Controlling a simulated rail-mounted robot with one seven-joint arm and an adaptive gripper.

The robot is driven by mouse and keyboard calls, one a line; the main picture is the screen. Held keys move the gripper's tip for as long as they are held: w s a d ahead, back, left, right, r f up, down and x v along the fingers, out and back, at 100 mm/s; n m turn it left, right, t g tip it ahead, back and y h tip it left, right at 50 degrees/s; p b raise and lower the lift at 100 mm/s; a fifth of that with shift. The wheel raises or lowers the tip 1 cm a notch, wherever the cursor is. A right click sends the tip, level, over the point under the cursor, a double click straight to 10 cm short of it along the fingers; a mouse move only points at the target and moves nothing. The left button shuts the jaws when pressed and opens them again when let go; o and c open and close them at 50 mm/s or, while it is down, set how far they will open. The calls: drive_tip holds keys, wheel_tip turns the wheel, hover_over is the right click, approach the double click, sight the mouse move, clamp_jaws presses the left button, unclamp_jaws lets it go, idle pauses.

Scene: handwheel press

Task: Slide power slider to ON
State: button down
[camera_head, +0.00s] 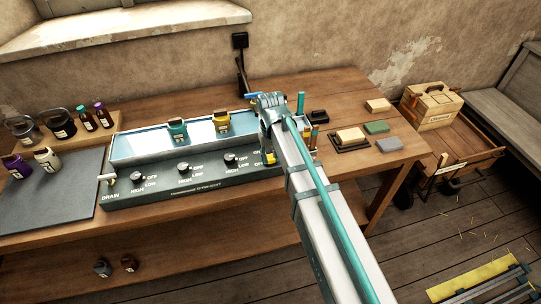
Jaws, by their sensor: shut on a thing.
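A long dark-green bath unit (185,187) with a water-filled top stands on the wooden table. Its front panel bears several black knobs marked OFF, LOW and HIGH. My gripper (269,156) is down at the right end of this panel, beside partly covered lettering. It is shut, apparently on the power slider there. A small yellow part shows at its fingertips. My wrist and arm hide most of the slider, so I cannot tell its setting.
A dark mat (45,205) with jars lies left. Blocks, including a green one (377,127), lie right. A wooden crate (432,105) stands beyond the table's right edge.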

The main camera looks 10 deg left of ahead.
drive_tip(key=w, duration=0.1)
drive_tip(key=w+a, duration=0.1)
drive_tip(key=w, duration=0.1)
drive_tip(key=w+a, duration=0.1)
drive_tip(key=w, duration=0.1)
drive_tip(key=shift+w+a+r, duration=0.1)
drive_tip(key=shift+w+a, duration=0.05)
drive_tip(key=shift+w, duration=0.1)
drive_tip(key=c, duration=0.8)
unclamp_jaws()
drive_tip(key=shift+w, duration=0.1)
drive_tip(key=shift+c, duration=0.2)
wheel_tip(320, 180, up, 12)
